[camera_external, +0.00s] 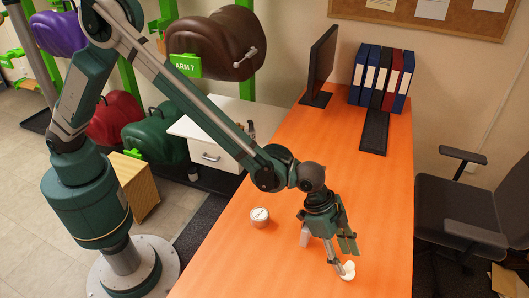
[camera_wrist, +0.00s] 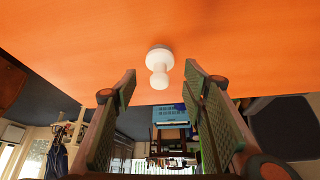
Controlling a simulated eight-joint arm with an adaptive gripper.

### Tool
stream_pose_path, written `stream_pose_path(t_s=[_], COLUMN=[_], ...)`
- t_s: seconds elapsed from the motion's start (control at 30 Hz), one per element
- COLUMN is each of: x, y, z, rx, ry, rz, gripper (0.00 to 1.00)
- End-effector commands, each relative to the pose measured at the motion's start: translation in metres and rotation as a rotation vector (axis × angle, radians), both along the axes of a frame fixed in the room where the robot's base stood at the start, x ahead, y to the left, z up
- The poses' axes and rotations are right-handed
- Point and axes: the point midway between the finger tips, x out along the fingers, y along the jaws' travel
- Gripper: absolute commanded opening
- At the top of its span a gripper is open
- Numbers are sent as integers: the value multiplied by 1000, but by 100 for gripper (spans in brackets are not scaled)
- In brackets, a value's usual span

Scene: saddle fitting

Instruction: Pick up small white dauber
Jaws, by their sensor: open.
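The small white dauber (camera_external: 347,271) is on the orange table near its front edge, in the external view. It has a round base and a rounded knob, and it also shows in the wrist view (camera_wrist: 159,61). My gripper (camera_external: 326,256) is low over the table, pointing down, right beside the dauber. In the wrist view my gripper (camera_wrist: 160,82) is open, with one finger on each side and the dauber centred in the gap near the fingertips. No contact with the dauber is clear.
A keyboard (camera_external: 374,131), monitor (camera_external: 321,62) and several binders (camera_external: 381,78) are at the back. A dark chair (camera_external: 462,210) stands to the right. The middle of the table is clear.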

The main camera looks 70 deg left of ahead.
Motion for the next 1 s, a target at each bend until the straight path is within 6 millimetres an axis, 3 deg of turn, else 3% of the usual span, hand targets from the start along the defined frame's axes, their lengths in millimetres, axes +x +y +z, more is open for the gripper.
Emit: stream_pose_path(t_s=[0.17,0.6,1.0], x=[1,12,14], y=[-2,-18,-21], z=[-4,-41,-46], rx=[0,0,0], ry=[0,0,0], rz=[0,-1,0], gripper=[43,43,43])
